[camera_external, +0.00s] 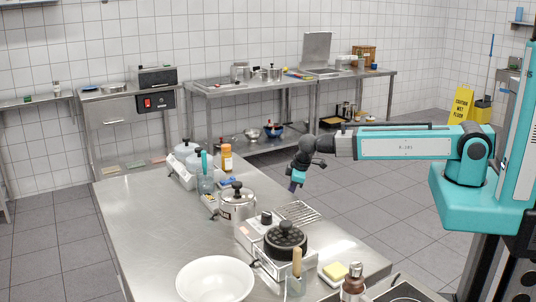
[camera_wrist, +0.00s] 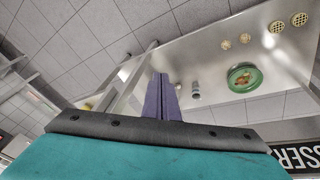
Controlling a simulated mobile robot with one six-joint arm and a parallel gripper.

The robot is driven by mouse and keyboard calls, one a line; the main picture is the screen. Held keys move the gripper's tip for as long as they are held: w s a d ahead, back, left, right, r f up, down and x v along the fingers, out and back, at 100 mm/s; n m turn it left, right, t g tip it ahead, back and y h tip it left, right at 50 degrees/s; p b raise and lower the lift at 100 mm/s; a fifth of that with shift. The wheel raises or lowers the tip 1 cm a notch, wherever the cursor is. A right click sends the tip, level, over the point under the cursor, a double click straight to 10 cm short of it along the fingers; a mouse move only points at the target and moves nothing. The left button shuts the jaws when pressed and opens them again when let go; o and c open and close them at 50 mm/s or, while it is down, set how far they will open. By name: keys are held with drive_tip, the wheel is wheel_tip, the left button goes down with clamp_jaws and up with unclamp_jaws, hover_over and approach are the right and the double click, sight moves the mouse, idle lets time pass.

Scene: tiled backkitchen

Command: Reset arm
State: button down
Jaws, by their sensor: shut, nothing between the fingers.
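My teal arm reaches in from the right in the external view. My gripper (camera_external: 293,187) hangs at its end, fingertips down, over the far right side of the steel table (camera_external: 140,222). In the wrist view the purple fingers (camera_wrist: 163,80) are pressed together with nothing between them. The gripper is apart from the objects on the table.
A wire rack (camera_external: 298,212) lies near the gripper. A yellow floor sign (camera_external: 461,104) stands behind the arm. A green dish (camera_wrist: 242,77) shows in the wrist view.

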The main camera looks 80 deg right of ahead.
drive_tip(key=s+a+f+g, duration=0.2)
drive_tip(key=s+f, duration=0.7)
drive_tip(key=f, duration=0.1)
drive_tip(key=s+a+f+g, duration=0.3)
drive_tip(key=s+f, duration=0.5)
drive_tip(key=f, duration=0.1)
drive_tip(key=s+f+g, duration=0.1)
drive_tip(key=s+f, duration=0.2)
drive_tip(key=s, duration=0.4)
drive_tip(key=s+a+f+m+g+b, duration=0.1)
drive_tip(key=s+f, duration=0.3)
drive_tip(key=s, duration=0.3)
drive_tip(key=s+a+f+m+g+y, duration=0.1)
drive_tip(key=s+f+g, duration=0.1)
drive_tip(key=s+f, duration=0.2)
drive_tip(key=s, duration=0.3)
drive_tip(key=shift+a+b, duration=0.25)
drive_tip(key=shift+b, duration=0.15)
